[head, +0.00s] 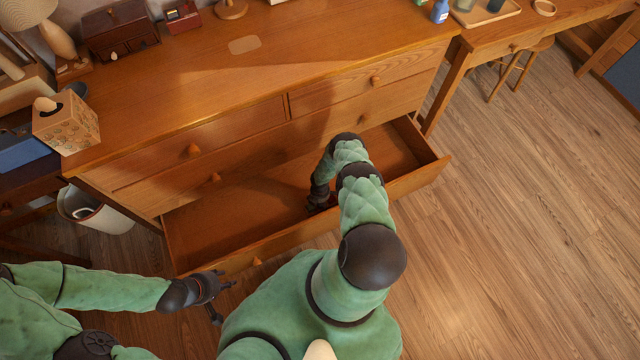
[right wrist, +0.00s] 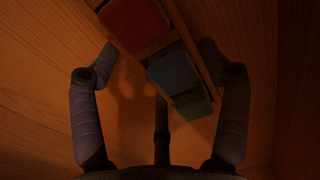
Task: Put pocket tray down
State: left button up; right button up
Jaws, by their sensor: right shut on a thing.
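The pocket tray (right wrist: 195,40) is a narrow wooden holder with red, grey-blue and green sections, seen in the dim right wrist view. It lies at a slant between the fingers of my right gripper (right wrist: 157,58), which is shut on it. In the head view my right gripper (head: 321,203) is down inside the open lower drawer (head: 235,215) of the wooden dresser. My arm hides most of the tray there. Whether the tray touches the drawer floor I cannot tell. My left gripper (head: 225,300) is open and empty, in front of the drawer's left part.
The drawer front (head: 415,178) stands well out from the dresser (head: 260,75). The drawer floor shows bare on both sides of my right arm. A white bin (head: 105,218) stands left of the drawer. A tissue box (head: 68,125) sits at the dresser top's left end.

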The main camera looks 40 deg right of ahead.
jog(key=o, duration=1.3)
jog(key=shift+f, duration=0.1)
notch_tip(320, 180, up, 12)
jog(key=p, duration=0.7)
jog(key=shift+p, duration=0.4)
jog(key=shift+r, duration=0.2)
jog(key=a+r+m+y, duration=0.4)
jog(key=a+r+m, duration=0.4)
jog(key=a+r, duration=1.1)
jog(key=s+a+r+m, duration=0.8)
jog(key=s+a+r, duration=0.1)
jog(key=r, duration=0.4)
jog(key=shift+s+a+m, duration=0.35)
jog(key=shift+s+m, duration=0.05)
